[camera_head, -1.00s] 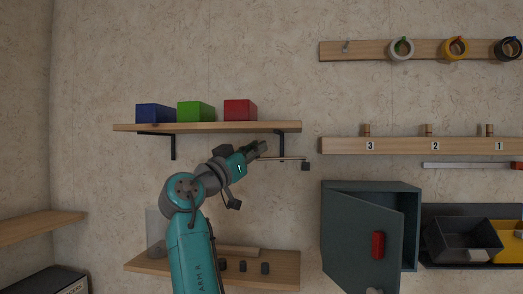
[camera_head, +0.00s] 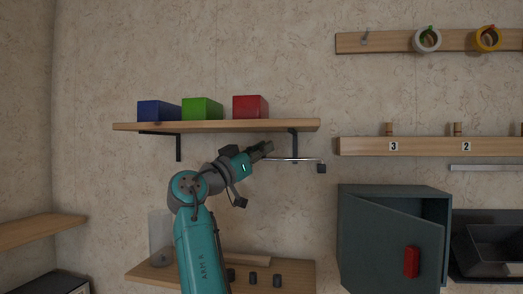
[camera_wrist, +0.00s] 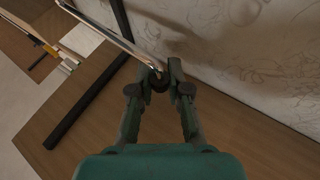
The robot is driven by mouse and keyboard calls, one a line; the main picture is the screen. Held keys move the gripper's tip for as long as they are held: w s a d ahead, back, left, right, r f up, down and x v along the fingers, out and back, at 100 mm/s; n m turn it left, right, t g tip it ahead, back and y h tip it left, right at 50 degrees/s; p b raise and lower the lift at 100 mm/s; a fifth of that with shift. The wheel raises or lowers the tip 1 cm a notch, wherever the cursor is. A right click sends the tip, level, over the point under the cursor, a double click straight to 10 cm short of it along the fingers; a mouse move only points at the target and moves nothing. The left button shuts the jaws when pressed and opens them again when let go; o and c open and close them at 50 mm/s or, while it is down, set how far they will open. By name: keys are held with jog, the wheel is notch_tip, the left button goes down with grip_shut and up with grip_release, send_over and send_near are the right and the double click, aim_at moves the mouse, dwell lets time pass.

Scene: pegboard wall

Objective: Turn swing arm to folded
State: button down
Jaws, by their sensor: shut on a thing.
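I cannot tell from the picture which end is the pivot. My gripper (camera_head: 269,149) is at the rod's left end, just under the shelf. In the wrist view, my gripper (camera_wrist: 162,76) is shut on a dark round piece at the end of the rod (camera_wrist: 112,33). The fingers partly hide this piece.
The upper shelf (camera_head: 220,125) with blue (camera_head: 157,111), green (camera_head: 202,109) and red (camera_head: 250,107) boxes is just above my gripper. A grey cabinet (camera_head: 393,240) with its door (camera_head: 385,250) ajar stands to the right. A lower shelf (camera_head: 300,270) holds small dark pegs. The wall between is clear.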

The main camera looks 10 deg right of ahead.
dwell(0.3)
jog(key=c, duration=1.1)
grip_release()
jog(key=v, duration=1.2)
jog(key=shift+w+f, duration=0.1)
